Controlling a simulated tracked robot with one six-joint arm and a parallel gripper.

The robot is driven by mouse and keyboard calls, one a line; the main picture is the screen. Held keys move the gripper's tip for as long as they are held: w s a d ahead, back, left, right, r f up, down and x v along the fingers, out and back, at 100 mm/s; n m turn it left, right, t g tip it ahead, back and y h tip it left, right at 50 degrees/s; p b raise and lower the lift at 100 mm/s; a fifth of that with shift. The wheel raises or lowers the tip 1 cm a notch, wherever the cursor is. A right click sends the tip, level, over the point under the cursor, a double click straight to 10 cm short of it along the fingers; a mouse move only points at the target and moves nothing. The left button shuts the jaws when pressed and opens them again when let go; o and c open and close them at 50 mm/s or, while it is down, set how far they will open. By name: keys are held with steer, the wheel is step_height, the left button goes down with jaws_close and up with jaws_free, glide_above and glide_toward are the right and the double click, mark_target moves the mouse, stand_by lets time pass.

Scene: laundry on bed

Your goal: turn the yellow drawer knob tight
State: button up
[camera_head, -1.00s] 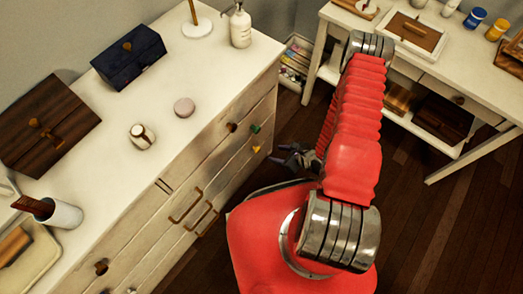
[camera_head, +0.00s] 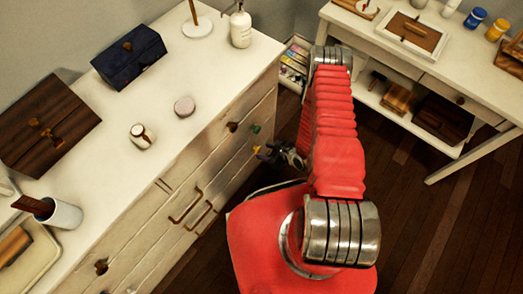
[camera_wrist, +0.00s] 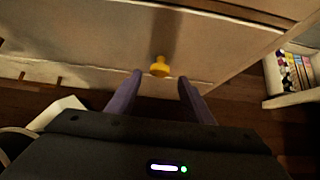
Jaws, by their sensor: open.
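The yellow drawer knob (camera_wrist: 160,67) sticks out of a drawer front low on the pale dresser (camera_wrist: 95,45). In the head view the yellow knob (camera_head: 257,149) shows just left of my gripper (camera_head: 282,155). In the wrist view my gripper (camera_wrist: 160,88) is open, with one finger to each side of the knob and the knob just beyond the fingertips, near the middle of the gap. The fingers look apart from the knob. Nothing is held.
A green knob (camera_head: 256,128) and a brown knob (camera_head: 233,127) sit close above the yellow one. A white side table (camera_head: 440,75) stands at right.

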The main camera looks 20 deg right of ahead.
mark_target(259, 150)
steer(key=shift+x, duration=2.25)
steer(key=shift+c, duration=0.5)
steer(key=c, duration=0.9)
steer(key=shift+d, duration=0.1)
